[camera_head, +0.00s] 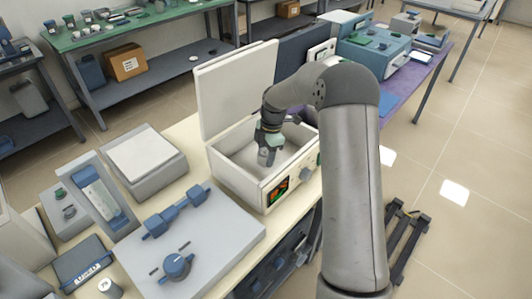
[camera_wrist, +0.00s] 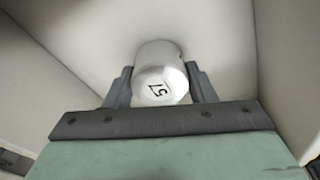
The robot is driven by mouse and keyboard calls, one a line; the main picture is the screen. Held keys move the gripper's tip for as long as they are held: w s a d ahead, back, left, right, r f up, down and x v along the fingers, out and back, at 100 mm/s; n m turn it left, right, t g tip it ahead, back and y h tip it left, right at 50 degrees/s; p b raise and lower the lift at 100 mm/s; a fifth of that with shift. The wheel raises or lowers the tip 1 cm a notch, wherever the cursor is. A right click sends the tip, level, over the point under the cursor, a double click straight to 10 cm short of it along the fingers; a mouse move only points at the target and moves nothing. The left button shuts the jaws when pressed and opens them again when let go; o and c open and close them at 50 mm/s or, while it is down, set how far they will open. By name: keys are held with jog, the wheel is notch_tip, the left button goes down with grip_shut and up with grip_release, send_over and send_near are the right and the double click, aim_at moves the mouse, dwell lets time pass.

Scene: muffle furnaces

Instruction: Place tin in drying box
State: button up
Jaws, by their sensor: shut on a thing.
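The drying box (camera_head: 240,187) is a white box on the bench with its lid (camera_head: 238,88) raised and a small lit display on its front. My gripper (camera_head: 266,158) reaches down inside the open box. In the wrist view my gripper (camera_wrist: 160,88) is shut on a white cylindrical tin (camera_wrist: 160,65) marked "57", with one finger on each side. The box's pale inner walls surround the tin in that view. In the head view the tin is mostly hidden by my gripper. I cannot tell whether it touches the box floor.
A grey device with blue handles (camera_head: 205,235) stands in front of the box. A white-topped unit (camera_head: 145,155) is to its left. Blue instruments (camera_head: 375,45) stand behind on the right. The box's raised walls and lid stand close around my arm.

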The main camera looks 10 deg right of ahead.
jog(key=shift+f, duration=0.1)
jog(key=o, duration=1)
notch_tip(320, 180, up, 12)
jog(key=d, duration=0.2)
jog(key=s+a+r+m+h, duration=0.15)
jog(key=s+m, duration=0.25)
jog(key=s, duration=0.4)
jog(key=s+a+r+m, duration=0.25)
jog(key=s+m, duration=0.25)
jog(key=s, duration=0.3)
jog(key=s+d+f+m, duration=0.1)
jog(key=s+f+m, duration=0.2)
jog(key=s+m, duration=0.8)
jog(key=s, duration=0.9)
jog(key=shift+d+f+t+b, duration=0.15)
jog(key=shift+t+b, duration=0.2)
jog(key=shift+t, duration=0.05)
